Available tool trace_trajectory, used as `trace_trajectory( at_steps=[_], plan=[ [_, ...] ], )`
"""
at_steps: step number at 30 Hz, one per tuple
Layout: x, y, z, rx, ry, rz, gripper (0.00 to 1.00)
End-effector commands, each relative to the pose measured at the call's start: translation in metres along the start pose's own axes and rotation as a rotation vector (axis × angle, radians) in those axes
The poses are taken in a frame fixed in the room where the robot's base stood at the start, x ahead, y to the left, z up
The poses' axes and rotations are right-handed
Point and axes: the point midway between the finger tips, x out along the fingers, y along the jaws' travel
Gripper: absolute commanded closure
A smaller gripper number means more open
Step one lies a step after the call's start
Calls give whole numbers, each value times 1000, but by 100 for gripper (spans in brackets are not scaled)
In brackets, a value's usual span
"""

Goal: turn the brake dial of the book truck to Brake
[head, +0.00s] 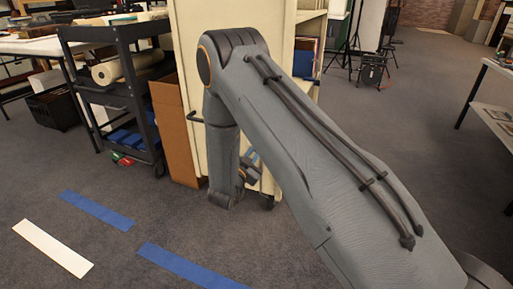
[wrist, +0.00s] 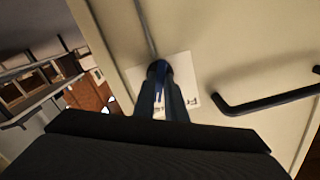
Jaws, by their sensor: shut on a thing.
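The book truck (head: 235,35) is a tall cream cabinet behind my arm in the head view. Its cream end panel (wrist: 215,45) fills much of the wrist view. A white label plate (wrist: 190,68) with dark lettering is on the panel, partly covered by my fingers; I cannot read it fully. My gripper (wrist: 161,80) reaches up to the plate and is shut on the brake dial, of which only a dark and blue bit shows between the fingers. The dial's pointing direction is hidden. In the head view my arm blocks the dial.
A black bar handle (wrist: 262,102) sticks out of the panel right of my gripper. A black cart (head: 115,90) with rolls and a brown cardboard sheet (head: 172,130) stand left of the truck. Blue and white tape strips (head: 52,248) mark the open carpet at front left.

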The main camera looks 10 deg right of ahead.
Motion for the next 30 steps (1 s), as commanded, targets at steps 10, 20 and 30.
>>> trace_trajectory(
  at_steps=[10,20,30],
  plan=[
    [0,2,-1,147,2,4,100],
    [0,2,-1,179,3,4,100],
    [0,2,-1,178,3,4,74]
  ],
)
